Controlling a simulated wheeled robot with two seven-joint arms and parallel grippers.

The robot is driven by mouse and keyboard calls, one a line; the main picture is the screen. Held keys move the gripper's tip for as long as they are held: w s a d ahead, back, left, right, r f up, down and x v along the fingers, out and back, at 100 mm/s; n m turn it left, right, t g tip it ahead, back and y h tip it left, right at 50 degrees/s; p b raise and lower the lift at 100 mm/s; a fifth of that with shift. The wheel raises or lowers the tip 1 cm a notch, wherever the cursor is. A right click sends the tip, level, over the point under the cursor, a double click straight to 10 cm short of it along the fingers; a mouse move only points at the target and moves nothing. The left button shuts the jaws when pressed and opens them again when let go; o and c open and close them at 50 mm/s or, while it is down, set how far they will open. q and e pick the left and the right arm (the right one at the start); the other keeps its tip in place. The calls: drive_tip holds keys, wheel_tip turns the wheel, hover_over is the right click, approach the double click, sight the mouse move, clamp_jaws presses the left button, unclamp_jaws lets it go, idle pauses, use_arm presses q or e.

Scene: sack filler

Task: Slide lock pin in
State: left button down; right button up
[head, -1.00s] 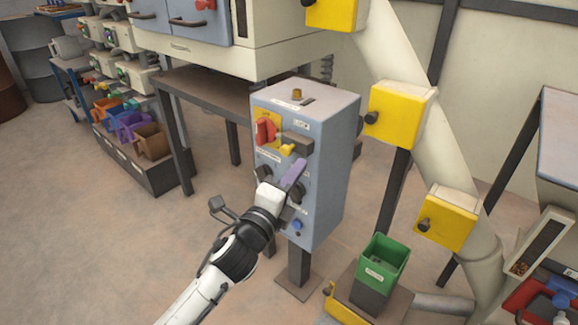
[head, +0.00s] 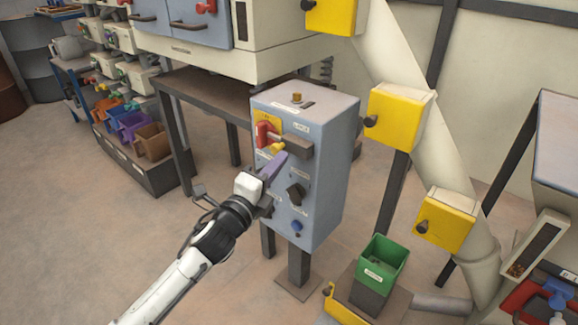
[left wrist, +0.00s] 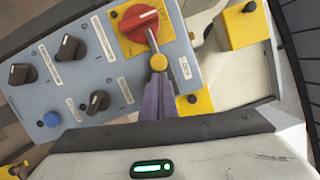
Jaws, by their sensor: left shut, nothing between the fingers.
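The yellow lock pin (head: 277,148) is on the front of the grey-blue control box, just below the red rotary handle (head: 264,133). My left gripper (head: 281,158) has purple fingers, shut and empty, with the tips close to the pin. Its fingers (left wrist: 158,76) point up at the pin's area; I cannot tell whether they touch it. My right gripper is not in view.
The control box (head: 325,185) stands on a post and carries several black knobs and a blue button (head: 297,226). A green bin (head: 383,262) stands at lower right, near a pale slanted pipe with yellow boxes (head: 400,117). The floor at left is open.

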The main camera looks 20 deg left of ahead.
use_arm(q)
drive_tip(key=shift+w+a+r, duration=0.1)
drive_tip(key=shift+a, duration=0.1)
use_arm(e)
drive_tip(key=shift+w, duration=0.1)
use_arm(q)
drive_tip(key=s+d+f, duration=0.1)
drive_tip(key=s+d, duration=0.2)
drive_tip(key=s, duration=0.8)
drive_tip(key=shift+s+f, duration=0.2)
drive_tip(key=shift+f, duration=0.1)
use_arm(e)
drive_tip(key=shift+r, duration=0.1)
